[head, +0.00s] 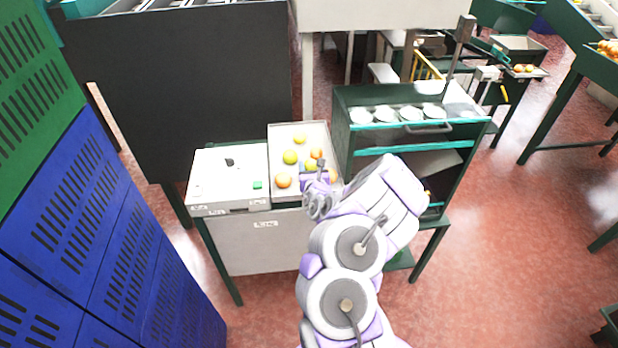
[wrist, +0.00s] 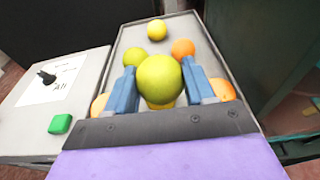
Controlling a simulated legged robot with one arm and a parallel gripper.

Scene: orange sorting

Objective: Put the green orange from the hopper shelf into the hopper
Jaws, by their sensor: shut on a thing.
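My gripper (head: 314,168) is over the grey metal tray (head: 283,129). In the wrist view its two blue fingers (wrist: 159,88) are shut on the green orange (wrist: 159,77), a yellow-green fruit held between them. The held green orange shows in the head view (head: 309,166) partly behind my gripper. The tray (wrist: 212,56) runs out ahead under the fruit in the wrist view. I cannot tell whether the held fruit still touches the tray. Another yellowish fruit shows partly beneath it.
Several other fruits lie in the tray, including a yellow one (wrist: 157,30) and an orange one (wrist: 183,48). A panel with a black knob and green button (wrist: 60,124) adjoins on the left. A dark green machine (head: 400,140) with round pale cups stands close on the right.

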